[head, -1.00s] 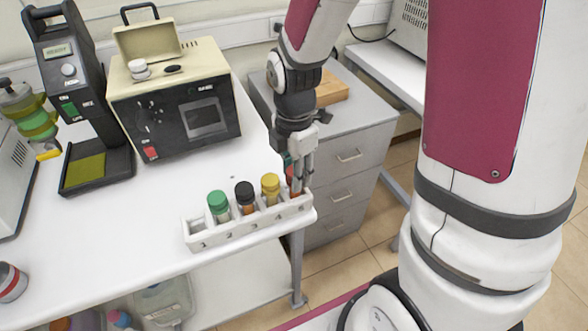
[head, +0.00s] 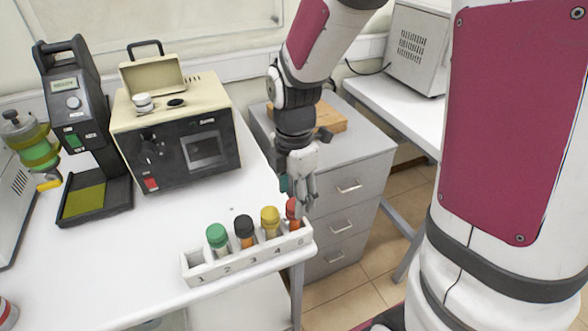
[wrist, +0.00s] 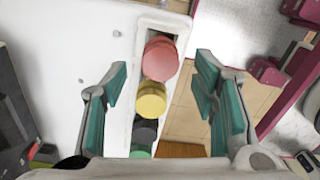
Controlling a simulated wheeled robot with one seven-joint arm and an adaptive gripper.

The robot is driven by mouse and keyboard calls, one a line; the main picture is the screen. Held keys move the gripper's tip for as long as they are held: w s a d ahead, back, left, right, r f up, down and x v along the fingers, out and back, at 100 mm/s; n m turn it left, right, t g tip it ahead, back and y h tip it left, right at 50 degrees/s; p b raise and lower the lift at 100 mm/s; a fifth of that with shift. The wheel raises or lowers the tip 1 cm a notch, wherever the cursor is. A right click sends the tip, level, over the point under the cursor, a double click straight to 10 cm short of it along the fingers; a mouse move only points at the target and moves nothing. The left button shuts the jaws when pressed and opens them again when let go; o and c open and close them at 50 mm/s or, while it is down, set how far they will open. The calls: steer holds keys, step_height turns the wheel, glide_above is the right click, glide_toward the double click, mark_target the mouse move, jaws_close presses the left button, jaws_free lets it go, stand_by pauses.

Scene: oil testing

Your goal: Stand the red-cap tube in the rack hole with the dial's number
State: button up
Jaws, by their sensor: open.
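The red-cap tube (head: 292,210) stands in the white rack (head: 215,270) at the right end of the row of tubes. Its red cap (wrist: 160,60) is farthest up the picture in the wrist view. My gripper (head: 300,197) is open just above the red cap, partly in front of it. In the wrist view the open fingers (wrist: 165,85) are on either side of the row, apart from the caps. The rack has printed numbers along its front, and its leftmost hole, by the 1, is empty. A dark dial (head: 151,147) is on the beige tester; its number is too small to read.
Green-cap (head: 217,238), black-cap (head: 244,228) and yellow-cap (head: 270,219) tubes stand left of the red one. The beige tester (head: 180,110) and a black instrument (head: 75,110) stand behind. The rack is near the table's right edge, beside grey drawers (head: 345,185).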

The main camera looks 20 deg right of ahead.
step_height(320, 180, up, 8)
steer(key=s+r+m+t, duration=0.2)
steer(key=s+r+m, duration=0.3)
steer(key=m, duration=0.5)
steer(key=s+r+m+t, duration=0.3)
steer(key=s+r+m, duration=0.2)
steer(key=s+m, duration=0.3)
steer(key=shift+s+r+m, duration=0.15)
steer(key=shift+s+m, duration=0.2)
steer(key=shift+m, duration=0.75)
steer(key=shift+d, duration=0.1)
steer(key=shift+c, duration=0.3)
